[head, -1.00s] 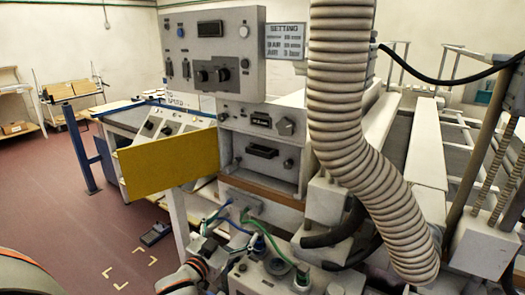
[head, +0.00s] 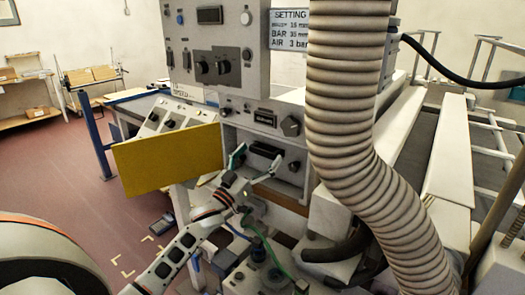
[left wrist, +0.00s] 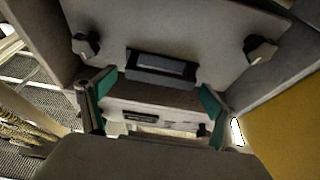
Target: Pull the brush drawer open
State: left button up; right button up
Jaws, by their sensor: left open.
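The drawer front (head: 290,153) is a grey panel with a black handle (head: 264,151) and a dark knob on each side. It sits back inside its frame and looks shut. My left gripper (head: 257,160) is open in front of it, its two green-padded fingers on either side of the handle in the picture. In the left wrist view the handle (left wrist: 161,67) shows beyond the fingertips of the left gripper (left wrist: 157,98), with nothing between them. I see no contact with the handle. My right gripper is not in view.
A yellow door (head: 168,160) stands open to the left of the drawer. A thick ribbed hose (head: 345,110) hangs close on the right. A control box (head: 215,45) is above. Green and blue cables and fittings lie below the gripper.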

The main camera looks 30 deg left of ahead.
pick_arm(q)
jog(key=shift+x, duration=0.8)
jog(key=c, duration=1.6)
